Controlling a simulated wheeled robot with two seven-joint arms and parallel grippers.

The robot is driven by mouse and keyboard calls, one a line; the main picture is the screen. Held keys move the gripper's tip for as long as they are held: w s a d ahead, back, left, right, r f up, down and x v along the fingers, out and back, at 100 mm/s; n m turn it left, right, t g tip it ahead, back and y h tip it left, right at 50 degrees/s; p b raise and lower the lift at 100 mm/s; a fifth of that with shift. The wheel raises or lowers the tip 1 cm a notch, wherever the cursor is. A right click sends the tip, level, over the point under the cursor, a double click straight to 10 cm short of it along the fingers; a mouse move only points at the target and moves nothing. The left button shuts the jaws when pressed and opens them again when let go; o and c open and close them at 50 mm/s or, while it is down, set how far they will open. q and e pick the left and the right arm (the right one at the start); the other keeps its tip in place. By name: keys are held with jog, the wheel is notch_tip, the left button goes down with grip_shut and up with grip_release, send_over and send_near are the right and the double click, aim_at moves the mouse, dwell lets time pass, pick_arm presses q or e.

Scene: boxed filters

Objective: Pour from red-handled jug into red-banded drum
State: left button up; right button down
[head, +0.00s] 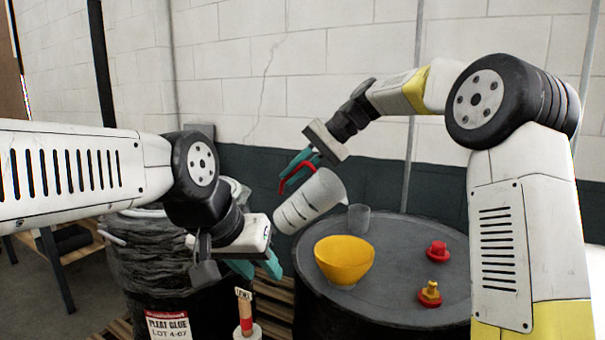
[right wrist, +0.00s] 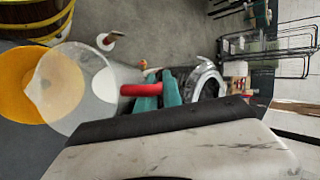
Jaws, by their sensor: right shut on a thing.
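The jug (head: 312,200) is translucent grey with a red handle (head: 290,179). My right gripper (head: 306,162) is shut on that handle and holds the jug tilted in the air, above the back left of the dark drum top. The right wrist view shows the jug (right wrist: 88,88) with pale contents and its red handle (right wrist: 145,89) between teal fingers (right wrist: 160,92). My left gripper (head: 257,268) is empty, its teal fingers apart, left of the yellow bowl. A black drum (head: 195,318) at lower left bears a red-topped label reading "PLEAT GLUE LOT 4-07". I see no clear red band around either drum.
The dark drum top (head: 390,290) carries a yellow bowl (head: 344,257), a grey cup (head: 359,218), a red cap (head: 437,251) and a red-and-gold fitting (head: 430,292). Crumpled dark plastic covers the left drum.

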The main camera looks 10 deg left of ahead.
aim_at(305, 184)
jog(key=shift+s+d+f+n+y, duration=0.2)
jog(key=shift+d+y, duration=0.3)
jog(key=shift+y, duration=0.25)
jog(key=shift+s+d+f+n+y, duration=0.1)
jog(key=shift+d+f+n+y, duration=0.1)
jog(key=shift+d+y, duration=0.4)
dwell(2.3)
jog(key=shift+s+d+f+n+t+y, duration=0.2)
jog(key=shift+d+f+y, duration=0.15)
jog(key=shift+y, duration=0.25)
jog(key=shift+s+d+f+n+t+y, duration=0.1)
jog(key=shift+d+f+t+y, duration=0.2)
jog(key=shift+y, duration=0.25)
dwell(1.0)
jog(key=shift+s+d+f+y, duration=0.1)
jog(key=shift+s+d+y, duration=0.05)
jog(key=shift+d+y, duration=0.5)
dwell(1.6)
